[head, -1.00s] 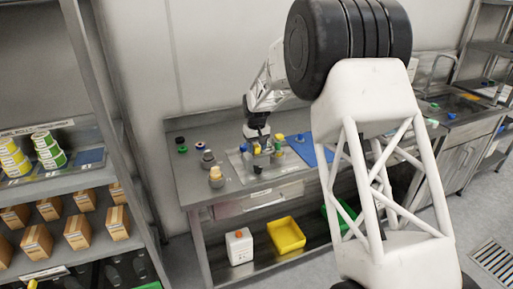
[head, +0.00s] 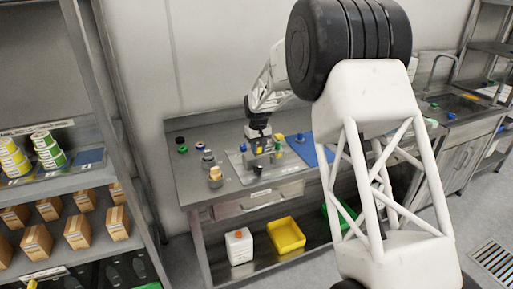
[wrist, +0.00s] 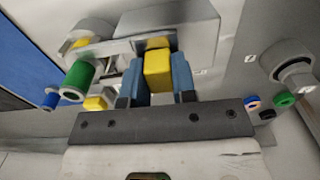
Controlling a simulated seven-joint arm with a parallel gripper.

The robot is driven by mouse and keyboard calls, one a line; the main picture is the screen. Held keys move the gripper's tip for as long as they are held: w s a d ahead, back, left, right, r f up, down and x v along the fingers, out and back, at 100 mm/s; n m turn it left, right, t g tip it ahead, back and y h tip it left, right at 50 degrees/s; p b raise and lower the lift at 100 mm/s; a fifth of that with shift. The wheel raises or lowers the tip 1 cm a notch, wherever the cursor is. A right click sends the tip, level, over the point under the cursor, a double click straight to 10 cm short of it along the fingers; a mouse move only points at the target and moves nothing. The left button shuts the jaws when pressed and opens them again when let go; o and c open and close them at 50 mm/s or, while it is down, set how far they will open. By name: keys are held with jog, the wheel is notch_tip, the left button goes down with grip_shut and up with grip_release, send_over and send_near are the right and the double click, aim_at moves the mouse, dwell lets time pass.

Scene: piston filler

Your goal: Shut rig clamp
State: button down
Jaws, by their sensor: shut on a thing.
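The rig is a grey fixture (wrist: 185,28) on the workbench, with a flat bar across it, in the wrist view. A yellow block (wrist: 157,70), which looks like the clamp's handle, sits at the end of this bar. My gripper (wrist: 159,78) has its two blue fingers shut on the yellow block, one on each side. In the head view my gripper (head: 259,148) is down at the rig on a light plate. The arm and fingers hide most of the clamp there, so its angle is hard to tell.
A green cylinder (wrist: 79,77) and a small blue one (wrist: 50,98) stand beside the rig. A round grey part (wrist: 294,72) and small coloured rings (wrist: 284,100) lie on the other side. A blue mat (head: 318,152) lies right of the rig. Yellow tray (head: 286,235) is below.

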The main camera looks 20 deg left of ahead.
jog(key=shift+w+d, duration=1.4)
jog(key=shift+w, duration=0.05)
jog(key=c, duration=0.9)
grip_release()
jog(key=shift+c, duration=0.2)
jog(key=shift+r, duration=0.15)
jog(key=shift+r, duration=3.75)
